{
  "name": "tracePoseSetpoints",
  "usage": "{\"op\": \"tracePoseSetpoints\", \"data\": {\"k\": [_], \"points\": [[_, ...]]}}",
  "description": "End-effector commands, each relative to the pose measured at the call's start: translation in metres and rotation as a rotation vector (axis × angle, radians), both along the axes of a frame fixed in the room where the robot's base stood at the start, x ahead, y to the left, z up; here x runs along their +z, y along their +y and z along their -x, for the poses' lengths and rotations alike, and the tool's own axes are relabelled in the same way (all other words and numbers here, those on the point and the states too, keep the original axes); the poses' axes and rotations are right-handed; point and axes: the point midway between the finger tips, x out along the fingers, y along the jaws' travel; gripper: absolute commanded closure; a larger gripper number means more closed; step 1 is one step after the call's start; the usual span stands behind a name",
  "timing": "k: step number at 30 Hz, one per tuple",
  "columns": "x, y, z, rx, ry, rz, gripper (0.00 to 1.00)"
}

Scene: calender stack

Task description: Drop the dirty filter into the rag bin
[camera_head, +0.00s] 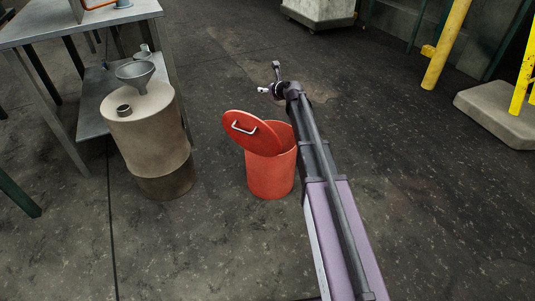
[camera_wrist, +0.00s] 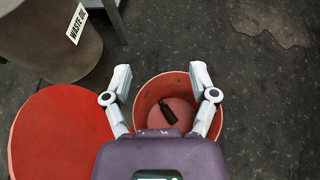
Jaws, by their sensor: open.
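The red rag bin (camera_head: 270,178) stands on the floor with its red lid (camera_head: 252,143) tilted open to the left. The wrist view looks down into the bin (camera_wrist: 147,97), with the lid (camera_wrist: 60,135) at the left. A small dark filter (camera_wrist: 167,112) shows inside the bin's mouth, apart from both fingers; it seems to lie on the bottom. My gripper (camera_wrist: 160,74) is open and empty over the bin, one finger on each side of the mouth. The gripper (camera_head: 269,78) also shows in the head view, above and behind the bin.
A beige drum (camera_head: 150,135) labelled waste oil, with a funnel (camera_head: 135,73) on top, stands left of the bin. A metal table (camera_head: 85,22) is behind it. Yellow posts (camera_head: 446,45) stand at the back right.

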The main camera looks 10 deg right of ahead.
Motion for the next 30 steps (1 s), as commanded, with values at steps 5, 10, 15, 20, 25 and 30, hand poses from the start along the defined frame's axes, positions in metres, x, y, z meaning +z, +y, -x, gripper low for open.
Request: {"op": "tracePoseSetpoints", "data": {"k": [5, 10, 15, 20, 25, 30], "points": [[0.02, 0.004, 0.004, 0.005, 0.0, 0.0, 0.25], [0.034, 0.008, 0.006, 0.01, 0.0, 0.0, 0.25], [0.048, 0.012, 0.009, 0.014, 0.0, 0.0, 0.25], [0.061, 0.016, 0.012, 0.018, 0.0, 0.0, 0.25], [0.075, 0.02, 0.015, 0.024, 0.0, 0.0, 0.25], [0.089, 0.024, 0.018, 0.028, 0.0, 0.0, 0.25]]}}
